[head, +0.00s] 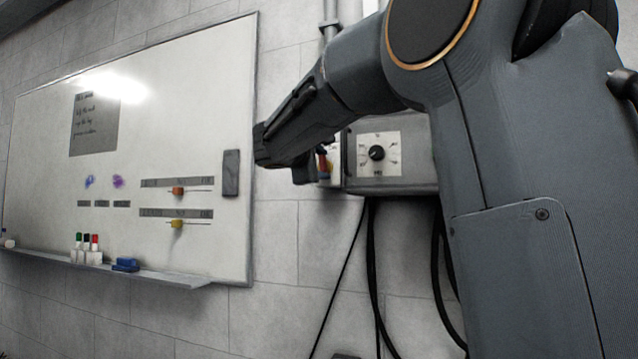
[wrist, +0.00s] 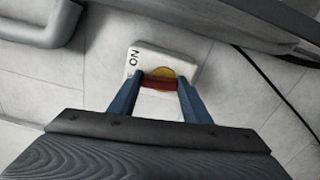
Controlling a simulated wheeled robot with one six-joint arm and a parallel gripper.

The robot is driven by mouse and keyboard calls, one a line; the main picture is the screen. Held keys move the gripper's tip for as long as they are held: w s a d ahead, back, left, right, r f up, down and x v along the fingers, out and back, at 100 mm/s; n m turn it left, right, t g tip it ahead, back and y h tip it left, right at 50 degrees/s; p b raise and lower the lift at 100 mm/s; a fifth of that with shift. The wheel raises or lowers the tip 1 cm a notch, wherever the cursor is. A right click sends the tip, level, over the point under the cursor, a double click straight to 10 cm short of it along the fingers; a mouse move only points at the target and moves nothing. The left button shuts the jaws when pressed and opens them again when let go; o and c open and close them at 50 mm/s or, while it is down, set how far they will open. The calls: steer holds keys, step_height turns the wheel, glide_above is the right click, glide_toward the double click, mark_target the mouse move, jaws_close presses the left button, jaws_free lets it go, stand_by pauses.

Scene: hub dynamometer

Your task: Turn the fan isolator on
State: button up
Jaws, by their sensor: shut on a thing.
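The fan isolator (wrist: 180,58) is a white plate with a yellow disc and a red handle (wrist: 158,84). In the wrist view the word ON is printed on the plate to the left of the disc. The red handle lies sideways in that view, between the two blue fingers of my gripper (wrist: 161,80), which is shut on it. In the head view the isolator (head: 331,163) shows only partly, just left of a grey control box, with my arm hiding much of it and most of my gripper.
A grey box (head: 420,185) with a black dial (head: 377,153) is mounted right of the isolator. Black cables (head: 373,270) hang below it. A whiteboard (head: 200,120) with a tray (head: 150,274) of markers is on the left wall. The wall below my gripper is clear.

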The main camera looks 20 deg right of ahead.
steer(key=m+b, duration=0.2)
steer(key=b, duration=0.2)
steer(key=m+b, duration=0.2)
steer(key=b, duration=0.2)
steer(key=m+b, duration=0.2)
steer(key=b, duration=0.1)
steer(key=shift+d+f+b, duration=0.15)
steer(key=shift+f+b, duration=0.2)
steer(key=shift+b, duration=0.05)
steer(key=m+b, duration=0.2)
steer(key=b, duration=0.2)
steer(key=shift+m, duration=0.4)
steer(key=shift+s+m+b, duration=0.1)
steer(key=shift+m+b, duration=0.7)
steer(key=shift+b, duration=0.25)
steer(key=shift+r, duration=0.1)
steer(key=o, duration=1.1)
steer(key=shift+s, duration=0.1)
